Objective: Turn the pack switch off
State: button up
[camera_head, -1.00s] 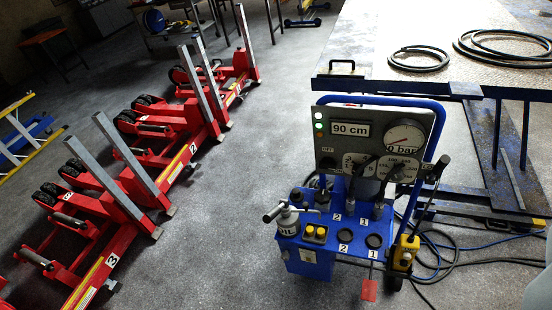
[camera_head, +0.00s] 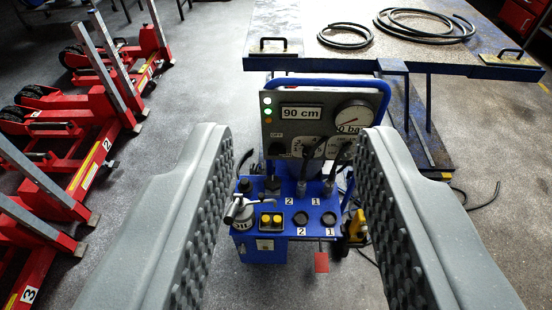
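The blue hydraulic pack (camera_head: 262,250) stands on the floor in the middle of the view. My gripper (camera_head: 296,140) is open and empty, one grey ridged finger on each side of the pack, apparently still short of the panel.
Dark levers and hoses (camera_head: 305,172) rise in front of the panel. A blue handle rail (camera_head: 330,82) arches over it. A platform with coiled hoses (camera_head: 428,24) stands behind. Red jacks with grey posts (camera_head: 82,165) line the left. A yellow box (camera_head: 356,226) hangs at the right.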

aim_at(276, 150)
jog(key=u, duration=0.1)
jog(key=i, duration=1)
jog(key=z, duration=0.1)
